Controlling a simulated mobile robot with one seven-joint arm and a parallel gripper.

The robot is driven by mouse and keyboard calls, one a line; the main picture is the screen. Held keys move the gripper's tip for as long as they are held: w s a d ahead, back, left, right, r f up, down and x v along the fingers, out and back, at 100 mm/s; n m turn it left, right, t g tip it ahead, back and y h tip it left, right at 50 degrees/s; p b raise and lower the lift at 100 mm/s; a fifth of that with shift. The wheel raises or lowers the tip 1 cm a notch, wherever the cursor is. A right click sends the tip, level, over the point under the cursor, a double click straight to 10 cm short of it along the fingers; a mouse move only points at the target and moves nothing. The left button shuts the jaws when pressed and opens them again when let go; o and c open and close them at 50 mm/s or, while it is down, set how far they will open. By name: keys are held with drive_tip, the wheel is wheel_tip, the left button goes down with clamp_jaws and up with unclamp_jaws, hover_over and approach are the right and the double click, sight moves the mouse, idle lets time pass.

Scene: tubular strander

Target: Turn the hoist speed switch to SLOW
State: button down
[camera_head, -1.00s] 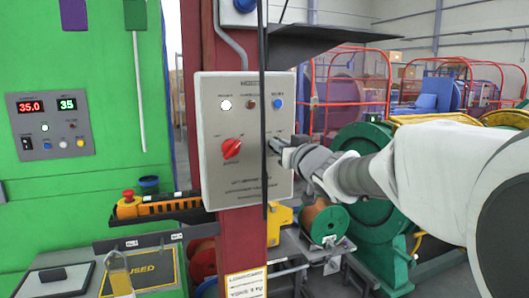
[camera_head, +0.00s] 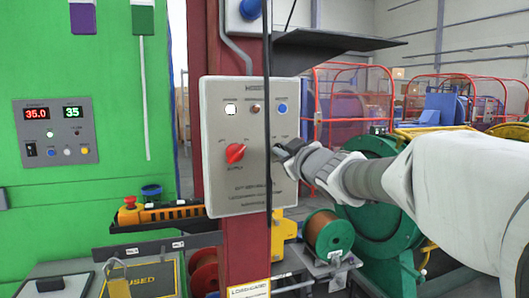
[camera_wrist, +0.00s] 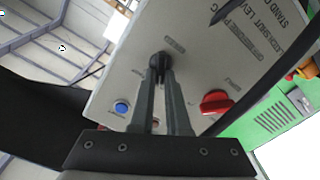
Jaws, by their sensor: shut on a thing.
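The grey hoist control box (camera_head: 222,180) is mounted on a dark red post. It carries a red rotary knob (camera_head: 235,152), which also shows in the wrist view (camera_wrist: 216,102), and a row of a white lamp, a dark red one and a blue button (camera_head: 283,108). My gripper (camera_head: 279,150) is at the right side of the box face. In the wrist view my gripper's fingers (camera_wrist: 160,72) are closed on a small black switch knob (camera_wrist: 159,58) on the box. The fingers hide most of that knob, and its label is too small to read surely.
A black cable (camera_head: 267,60) hangs in front of the box, between the red knob and my gripper. A dark shelf (camera_head: 335,45) juts out above. A yellow pendant (camera_head: 160,213) lies on a ledge at lower left. Green machinery (camera_head: 375,190) stands behind my arm.

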idle(0.3)
drive_tip(key=c, duration=0.9)
unclamp_jaws()
drive_tip(key=p+v, duration=0.2)
drive_tip(key=v, duration=1.5)
drive_tip(key=shift+s, duration=0.2)
